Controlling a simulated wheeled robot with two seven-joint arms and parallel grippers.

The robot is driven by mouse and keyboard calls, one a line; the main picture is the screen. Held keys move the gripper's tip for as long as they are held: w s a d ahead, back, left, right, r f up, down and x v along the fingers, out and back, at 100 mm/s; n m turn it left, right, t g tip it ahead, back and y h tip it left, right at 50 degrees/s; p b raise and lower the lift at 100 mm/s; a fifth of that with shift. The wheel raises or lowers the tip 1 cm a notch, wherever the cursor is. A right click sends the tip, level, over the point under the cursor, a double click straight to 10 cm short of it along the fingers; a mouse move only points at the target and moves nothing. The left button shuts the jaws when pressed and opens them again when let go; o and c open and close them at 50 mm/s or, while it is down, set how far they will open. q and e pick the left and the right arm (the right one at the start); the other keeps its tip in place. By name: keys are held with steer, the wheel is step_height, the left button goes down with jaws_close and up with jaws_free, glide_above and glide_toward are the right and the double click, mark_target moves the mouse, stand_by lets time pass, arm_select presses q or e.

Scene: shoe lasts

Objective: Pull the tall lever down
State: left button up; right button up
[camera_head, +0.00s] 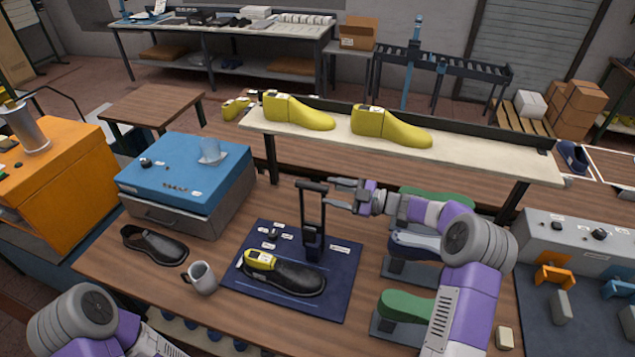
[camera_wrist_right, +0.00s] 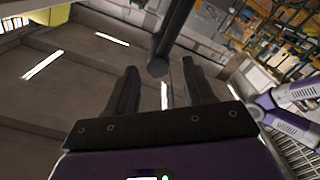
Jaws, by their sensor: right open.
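The tall lever (camera_head: 304,212) is a dark upright frame with a crossbar grip on top, standing on a dark blue mat (camera_head: 250,293). A dark bar with a round end (camera_wrist_right: 172,38), which looks like the lever's grip, shows between the fingers in the right wrist view. My right gripper (camera_head: 333,194) is open just right of the lever's upper part, its fingers pointing left at it. It also shows open in the right wrist view (camera_wrist_right: 158,78). I cannot tell whether it touches the lever. My left gripper is out of view; only my left arm shows at lower left.
A black shoe with a yellow last (camera_head: 290,279) lies on the mat before the lever. Green-soled stands (camera_head: 405,305) lie under my right arm. A shelf with yellow lasts (camera_head: 390,128) spans behind.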

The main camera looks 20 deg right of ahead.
mark_target(319, 185)
steer(key=x, duration=0.4)
steer(key=shift+w+f+p, duration=0.15)
steer(key=shift+w+p, duration=0.1)
steer(key=shift+p, duration=0.1)
steer(key=shift+w+a, duration=0.15)
steer(key=shift+a, duration=0.15)
steer(key=shift+c, duration=0.3)
steer(key=shift+c, duration=1.3)
jaws_close()
